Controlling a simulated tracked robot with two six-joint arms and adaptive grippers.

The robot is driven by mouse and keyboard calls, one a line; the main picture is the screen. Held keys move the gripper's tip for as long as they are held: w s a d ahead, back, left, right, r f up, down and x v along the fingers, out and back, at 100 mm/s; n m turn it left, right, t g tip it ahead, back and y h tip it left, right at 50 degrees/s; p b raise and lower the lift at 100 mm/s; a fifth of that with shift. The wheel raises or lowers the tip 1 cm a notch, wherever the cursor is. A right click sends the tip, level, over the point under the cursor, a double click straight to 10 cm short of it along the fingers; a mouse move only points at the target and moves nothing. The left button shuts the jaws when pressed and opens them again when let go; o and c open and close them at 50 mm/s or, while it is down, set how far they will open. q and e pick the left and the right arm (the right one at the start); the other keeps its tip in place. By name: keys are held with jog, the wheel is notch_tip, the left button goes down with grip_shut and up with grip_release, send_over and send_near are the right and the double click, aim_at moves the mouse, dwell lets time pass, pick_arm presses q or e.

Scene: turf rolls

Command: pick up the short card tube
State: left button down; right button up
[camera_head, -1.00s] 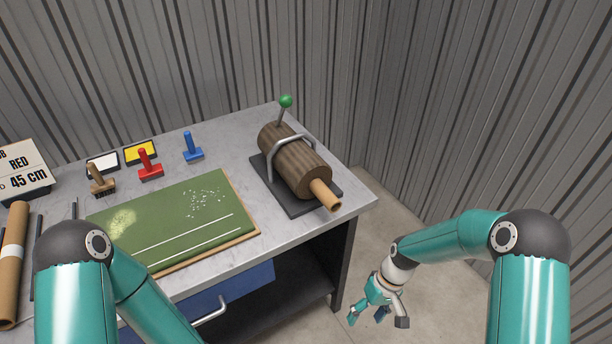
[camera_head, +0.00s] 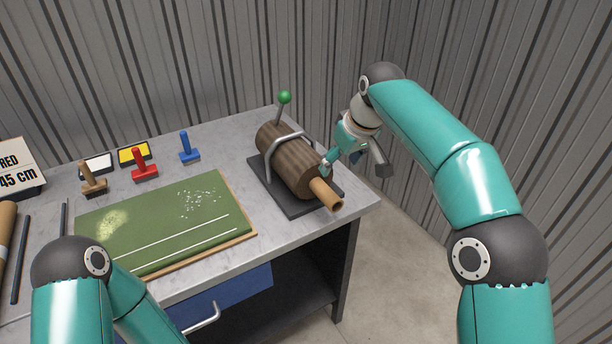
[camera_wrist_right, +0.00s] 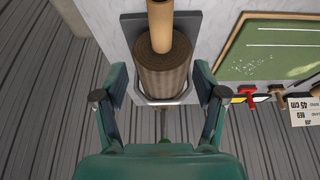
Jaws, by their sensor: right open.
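A tan card tube (camera_head: 326,194) sticks out of the near end of a brown ribbed roll (camera_head: 296,166). The rest of that tube is hidden inside the roll. In the right wrist view the tube (camera_wrist_right: 160,24) points away from my gripper, beyond the roll (camera_wrist_right: 165,72). My right gripper (camera_head: 354,166) is open and empty, just right of the roll. In the right wrist view its fingers (camera_wrist_right: 160,86) stand apart on either side of the roll's near part. My left gripper is hidden; only its arm shows at the lower left.
A grey clamp bar (camera_head: 286,143) with a green-knobbed lever (camera_head: 284,98) crosses the roll on a dark base plate (camera_head: 268,186). A green turf board (camera_head: 160,222), stamps, ink pads and a sign (camera_head: 20,172) stand to the left. A longer tan roll (camera_head: 6,232) lies at far left.

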aim_at(326, 188)
jog(key=x, duration=0.8)
jog(key=shift+w+f, duration=0.1)
jog(key=shift+f, duration=0.05)
jog(key=shift+p+x, duration=0.4)
jog(key=shift+x, duration=2.2)
jog(key=shift+a, duration=0.1)
jog(key=shift+c, duration=0.3)
jog(key=c, duration=1.2)
jog(key=shift+c, duration=0.2)
jog(key=shift+r, duration=0.2)
jog(key=shift+f, duration=0.1)
